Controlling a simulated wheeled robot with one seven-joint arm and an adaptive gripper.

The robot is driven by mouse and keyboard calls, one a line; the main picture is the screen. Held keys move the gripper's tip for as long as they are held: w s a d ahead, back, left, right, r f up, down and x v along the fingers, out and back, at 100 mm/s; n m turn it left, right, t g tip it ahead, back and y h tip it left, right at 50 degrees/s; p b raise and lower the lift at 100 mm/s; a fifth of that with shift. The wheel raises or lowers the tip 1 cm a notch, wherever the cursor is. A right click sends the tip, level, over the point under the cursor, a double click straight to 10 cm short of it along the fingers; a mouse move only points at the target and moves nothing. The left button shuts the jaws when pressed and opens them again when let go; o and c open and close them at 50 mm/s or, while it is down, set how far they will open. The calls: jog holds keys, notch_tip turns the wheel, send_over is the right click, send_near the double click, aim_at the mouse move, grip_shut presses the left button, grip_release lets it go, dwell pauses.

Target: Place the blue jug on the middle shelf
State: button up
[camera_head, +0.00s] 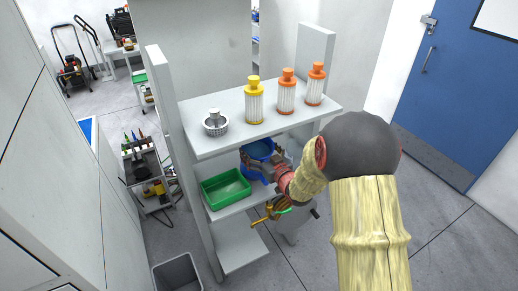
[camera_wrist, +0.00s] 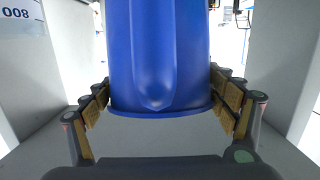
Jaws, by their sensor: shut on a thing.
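The blue jug (camera_head: 257,150) is at the middle shelf (camera_head: 240,203) of the grey rack, below the top shelf, to the right of a green bin. In the wrist view the blue jug (camera_wrist: 158,55) fills the centre, upright. My gripper (camera_wrist: 160,105) has a finger pressed on each side of the jug, near its lower rim. In the head view my gripper (camera_head: 268,165) reaches in under the top shelf and hides part of the jug. I cannot tell whether the jug's base touches the shelf.
The green bin (camera_head: 226,187) stands on the middle shelf, left of the jug. The top shelf (camera_head: 200,140) holds a silver strainer-like part (camera_head: 215,123) and three filters (camera_head: 286,92). A wastebasket (camera_head: 178,274) stands on the floor.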

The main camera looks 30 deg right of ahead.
jog(key=shift+w+r, duration=0.15)
jog(key=shift+w, duration=0.05)
jog(key=shift+r+p, duration=0.1)
jog(key=shift+p, duration=0.4)
jog(key=shift+w+r+g+p, duration=0.2)
jog(key=shift+w+g+p, duration=0.2)
jog(key=shift+p, duration=0.6)
jog(key=shift+w+f+g+p, duration=0.55)
jog(key=shift+f+p, duration=0.2)
jog(key=shift+p, duration=0.3)
jog(key=shift+w+f+g+p, duration=0.5)
jog(key=shift+f+p, duration=0.25)
jog(key=shift+p, duration=0.25)
jog(key=shift+f, duration=0.1)
jog(key=o, duration=2)
jog(key=shift+s+f, duration=0.15)
jog(key=shift+f, duration=0.1)
